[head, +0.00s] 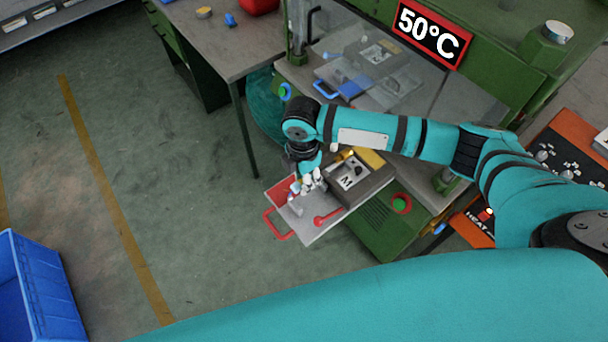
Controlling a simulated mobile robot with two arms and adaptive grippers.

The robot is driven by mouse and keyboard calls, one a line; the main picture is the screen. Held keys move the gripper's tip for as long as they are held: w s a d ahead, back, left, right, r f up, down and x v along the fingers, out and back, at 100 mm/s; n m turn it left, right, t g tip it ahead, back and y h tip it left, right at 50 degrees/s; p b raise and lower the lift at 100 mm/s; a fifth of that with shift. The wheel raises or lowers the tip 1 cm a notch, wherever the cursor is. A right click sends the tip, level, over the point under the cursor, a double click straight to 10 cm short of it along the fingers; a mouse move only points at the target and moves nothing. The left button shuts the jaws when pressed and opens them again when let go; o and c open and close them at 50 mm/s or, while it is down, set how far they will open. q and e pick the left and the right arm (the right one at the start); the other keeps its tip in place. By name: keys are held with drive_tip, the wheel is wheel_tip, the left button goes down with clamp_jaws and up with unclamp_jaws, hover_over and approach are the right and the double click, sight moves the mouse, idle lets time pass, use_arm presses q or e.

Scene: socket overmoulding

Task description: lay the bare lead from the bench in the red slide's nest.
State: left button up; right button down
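The red slide (312,229) is a pale plate with a red handle (279,224), drawn out at the front of the green press. A grey mould block marked M (360,186) stands at its right. A red-headed piece (327,217) lies on the plate. My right gripper (308,188) points down over the plate's left back part, beside the block. Its fingers are small and partly covered by the wrist, so I cannot tell whether it is open or what it holds. I cannot make out the bare lead or the nest. My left gripper is out of view.
The bench (215,42) at upper left carries a blue piece (230,19), a round tan piece (204,12) and a red container (258,5). A blue-handled slide (326,90) sits behind my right arm near a clear guard. A blue bin (38,290) stands lower left.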

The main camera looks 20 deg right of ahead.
drive_tip(key=shift+f, duration=0.45)
drive_tip(key=shift+f+b, duration=0.25)
drive_tip(key=shift+b, duration=0.05)
drive_tip(key=shift+f+b, duration=0.6)
drive_tip(key=shift+f, duration=0.65)
drive_tip(key=shift+f+b, duration=0.45)
drive_tip(key=shift+f, duration=0.4)
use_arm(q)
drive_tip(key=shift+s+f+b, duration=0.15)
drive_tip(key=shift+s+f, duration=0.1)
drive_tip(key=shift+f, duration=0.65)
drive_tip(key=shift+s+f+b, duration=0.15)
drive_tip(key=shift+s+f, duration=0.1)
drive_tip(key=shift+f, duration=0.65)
use_arm(e)
drive_tip(key=shift+f, duration=0.7)
drive_tip(key=c, duration=1.1)
unclamp_jaws()
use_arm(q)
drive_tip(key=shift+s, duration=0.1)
use_arm(e)
drive_tip(key=shift+o, duration=0.2)
